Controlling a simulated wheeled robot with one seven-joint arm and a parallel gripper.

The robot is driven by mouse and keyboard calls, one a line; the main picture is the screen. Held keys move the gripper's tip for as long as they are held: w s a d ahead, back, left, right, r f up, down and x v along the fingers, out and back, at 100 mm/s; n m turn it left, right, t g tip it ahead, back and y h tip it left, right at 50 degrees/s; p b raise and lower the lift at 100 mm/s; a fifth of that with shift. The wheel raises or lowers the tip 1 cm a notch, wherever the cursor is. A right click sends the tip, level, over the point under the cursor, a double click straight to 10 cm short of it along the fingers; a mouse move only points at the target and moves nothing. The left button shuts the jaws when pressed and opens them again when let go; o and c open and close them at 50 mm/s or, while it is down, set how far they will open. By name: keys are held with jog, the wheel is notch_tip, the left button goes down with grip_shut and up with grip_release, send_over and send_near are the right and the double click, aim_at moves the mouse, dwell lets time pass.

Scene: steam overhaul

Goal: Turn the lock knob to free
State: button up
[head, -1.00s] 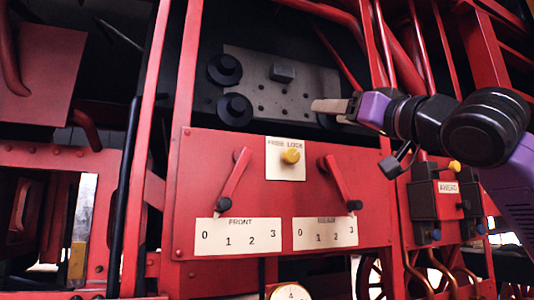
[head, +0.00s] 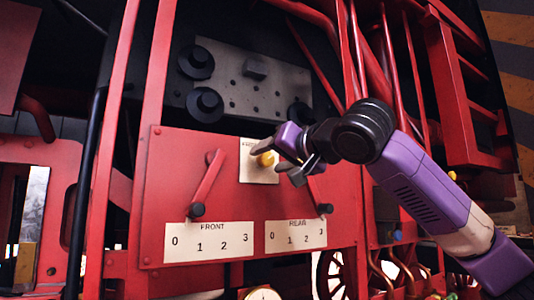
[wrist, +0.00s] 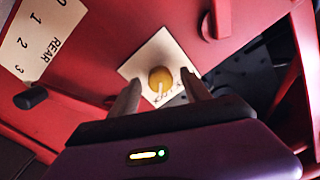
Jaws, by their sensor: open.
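The yellow lock knob (head: 265,159) sits on a cream plate (head: 249,173) at the top of the red panel. In the wrist view the knob (wrist: 160,76) lies ahead between the two fingertips, with a pale pointer mark on it. The plate (wrist: 140,62) shows there too, its lettering partly hidden and hard to read. My gripper (head: 270,160) is open in front of the plate; in the wrist view its fingers (wrist: 162,88) stand on either side of the knob, with space on both sides. I cannot tell how far short of the knob the tips are.
The FRONT lever (head: 207,184) stands left of the plate and the REAR lever (head: 320,192) right, partly behind my gripper. Black round fittings (head: 206,104) and a grey bolted plate (head: 255,85) are above. A red post (head: 158,70) rises at the left.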

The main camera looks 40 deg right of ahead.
jog(key=shift+x, duration=0.8)
grip_shut()
